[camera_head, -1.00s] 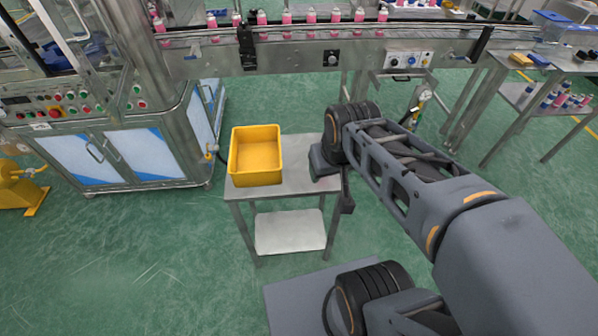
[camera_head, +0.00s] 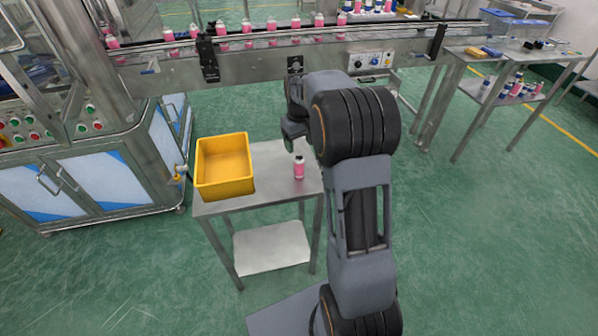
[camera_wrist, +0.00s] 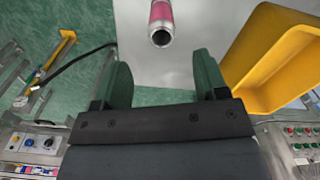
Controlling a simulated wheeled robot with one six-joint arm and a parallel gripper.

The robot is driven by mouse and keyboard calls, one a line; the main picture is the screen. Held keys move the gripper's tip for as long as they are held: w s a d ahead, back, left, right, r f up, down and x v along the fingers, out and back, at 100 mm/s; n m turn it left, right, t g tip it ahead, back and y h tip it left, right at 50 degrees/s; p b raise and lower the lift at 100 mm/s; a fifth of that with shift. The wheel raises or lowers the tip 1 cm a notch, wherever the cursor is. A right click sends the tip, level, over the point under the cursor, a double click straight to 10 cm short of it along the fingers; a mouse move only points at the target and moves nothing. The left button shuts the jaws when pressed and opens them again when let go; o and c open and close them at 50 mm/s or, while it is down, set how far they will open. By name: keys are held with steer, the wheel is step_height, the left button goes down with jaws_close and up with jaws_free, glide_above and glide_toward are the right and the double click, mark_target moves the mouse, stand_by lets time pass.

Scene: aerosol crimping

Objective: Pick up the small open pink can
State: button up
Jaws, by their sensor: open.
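A small pink can (camera_head: 299,167) stands upright on the small metal table, right of the yellow bin. Its top is silver-grey. In the wrist view the pink can (camera_wrist: 161,22) is at the top middle, its round open mouth facing the camera. My gripper (camera_wrist: 162,75) shows there with two green fingers spread apart and nothing between them. The can lies beyond the fingertips, not between them. In the head view my gripper (camera_head: 291,135) is above the table near the can, partly hidden by my arm.
A yellow bin (camera_head: 224,186) sits on the left of the small metal table (camera_head: 272,187); it also shows at right in the wrist view (camera_wrist: 275,100). Behind runs a conveyor (camera_head: 250,62) carrying several pink cans. A side table with bottles (camera_head: 500,52) stands far right.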

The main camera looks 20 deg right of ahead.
mark_target(299, 166)
steer(key=shift+s+a+f, duration=0.1)
steer(key=shift+s+f, duration=0.05)
steer(key=shift+f, duration=4.9)
steer(key=c, duration=1)
